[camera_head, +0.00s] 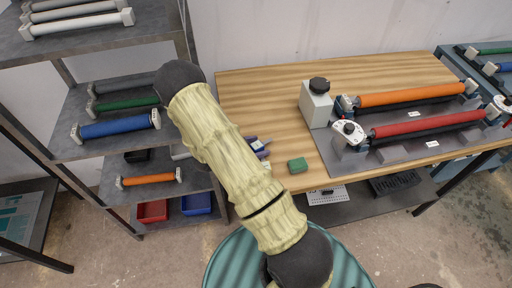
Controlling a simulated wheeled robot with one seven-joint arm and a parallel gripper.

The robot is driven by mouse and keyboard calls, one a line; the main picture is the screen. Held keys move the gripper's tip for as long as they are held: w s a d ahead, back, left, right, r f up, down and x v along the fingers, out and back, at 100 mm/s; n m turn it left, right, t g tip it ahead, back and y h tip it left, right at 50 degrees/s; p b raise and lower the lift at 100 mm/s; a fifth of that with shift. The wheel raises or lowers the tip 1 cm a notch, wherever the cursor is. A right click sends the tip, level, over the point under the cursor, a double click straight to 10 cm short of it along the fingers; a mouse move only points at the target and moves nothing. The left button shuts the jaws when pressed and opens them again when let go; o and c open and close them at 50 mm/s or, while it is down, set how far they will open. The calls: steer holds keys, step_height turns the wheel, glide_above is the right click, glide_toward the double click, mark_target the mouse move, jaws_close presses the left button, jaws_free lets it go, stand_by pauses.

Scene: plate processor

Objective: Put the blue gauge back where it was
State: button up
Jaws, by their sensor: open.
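A small blue-purple piece with a pale patch (262,152), which may be the blue gauge, shows on the wooden table just right of my arm. My arm covers part of it, so I cannot tell its full shape. My arm rises from the bottom across the middle of the view to a dark joint in front of the shelf. My gripper cannot be made out; the far part of the arm is hidden behind the near part. I cannot tell whether anything touches the blue-purple piece.
A green block (298,165) lies near the front edge of the wooden table (270,95). A grey box with a black knob (317,104) stands beside an orange roller (410,95) and a red roller (428,124). The left shelf holds a blue roller (120,126), with red and blue bins below.

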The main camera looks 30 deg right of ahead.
mark_target(258, 145)
steer(key=c, duration=1.2)
steer(key=shift+o, duration=0.2)
step_height(258, 145, up, 10)
steer(key=shift+r+b, duration=0.1)
steer(key=shift+b, duration=0.2)
steer(key=shift+s+d, duration=0.1)
steer(key=shift+s, duration=0.05)
